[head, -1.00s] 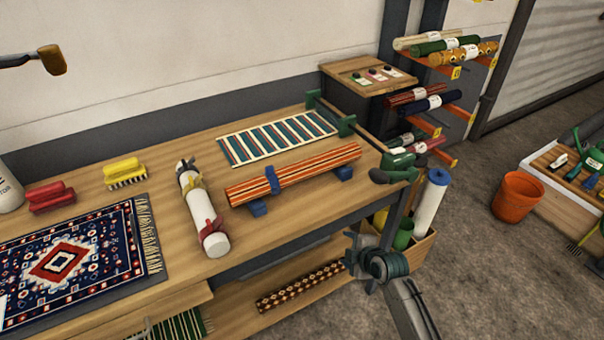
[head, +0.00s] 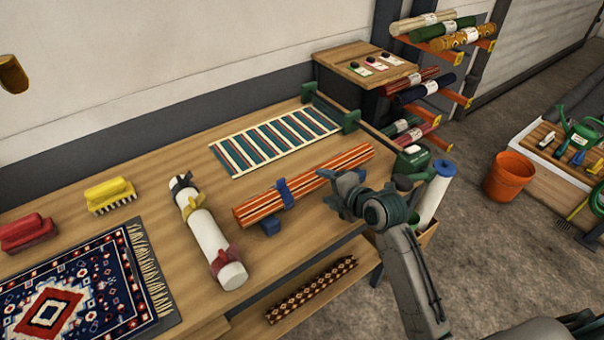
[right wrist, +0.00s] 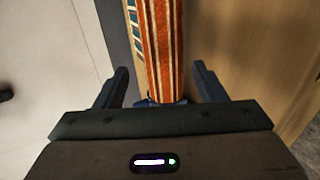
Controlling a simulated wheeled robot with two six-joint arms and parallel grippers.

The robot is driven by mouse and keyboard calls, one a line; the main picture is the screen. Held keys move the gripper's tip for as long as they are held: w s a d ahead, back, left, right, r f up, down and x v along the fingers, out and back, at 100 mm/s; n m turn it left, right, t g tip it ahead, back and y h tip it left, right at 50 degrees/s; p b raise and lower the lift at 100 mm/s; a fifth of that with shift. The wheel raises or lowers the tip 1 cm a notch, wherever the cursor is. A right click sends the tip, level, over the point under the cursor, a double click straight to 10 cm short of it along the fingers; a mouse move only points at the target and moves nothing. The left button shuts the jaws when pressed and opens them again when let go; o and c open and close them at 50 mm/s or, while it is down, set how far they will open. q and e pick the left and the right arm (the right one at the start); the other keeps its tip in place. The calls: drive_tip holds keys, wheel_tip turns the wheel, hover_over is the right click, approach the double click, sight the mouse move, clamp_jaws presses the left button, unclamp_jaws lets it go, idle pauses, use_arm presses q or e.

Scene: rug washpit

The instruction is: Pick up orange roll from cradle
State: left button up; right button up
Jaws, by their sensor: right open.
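The orange striped roll (head: 262,208) lies on the wooden bench, resting in a blue cradle (head: 270,226), with a blue band around it. My right gripper (head: 338,188) is open above or beside the roll's right part and hides some of the roll and cradle in the head view. In the right wrist view the roll (right wrist: 160,45) runs lengthwise between the open fingers, and the gripper (right wrist: 155,85) shows no hold on it. I cannot tell the height gap. My left gripper is not clearly in view.
A white roll with clips (head: 210,235) lies left of the orange roll. A striped flat rug (head: 275,137) lies behind it. A patterned rug (head: 80,285) and brushes (head: 110,195) are at left.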

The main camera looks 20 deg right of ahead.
sight(314, 183)
drive_tip(key=p+x, duration=0.1)
drive_tip(key=x, duration=0.2)
drive_tip(key=shift+w+a+f, duration=0.1)
drive_tip(key=shift+w, duration=0.15)
drive_tip(key=shift+w+a+f, duration=0.1)
drive_tip(key=shift+w+f, duration=0.05)
drive_tip(key=shift+w, duration=0.15)
drive_tip(key=p+x, duration=0.2)
drive_tip(key=x, duration=0.2)
drive_tip(key=shift+s, duration=0.1)
drive_tip(key=shift+w+a+f, duration=0.2)
drive_tip(key=shift+w+f, duration=0.2)
use_arm(q)
drive_tip(key=r, duration=0.1)
drive_tip(key=s+r, duration=0.1)
drive_tip(key=r, duration=0.1)
drive_tip(key=shift+s+d+r, duration=0.2)
drive_tip(key=shift+d+r, duration=0.1)
drive_tip(key=shift+r, duration=0.05)
use_arm(e)
drive_tip(key=shift+c, duration=0.8)
use_arm(q)
drive_tip(key=shift+s, duration=0.15)
use_arm(e)
drive_tip(key=shift+r, duration=0.1)
drive_tip(key=c, duration=0.9)
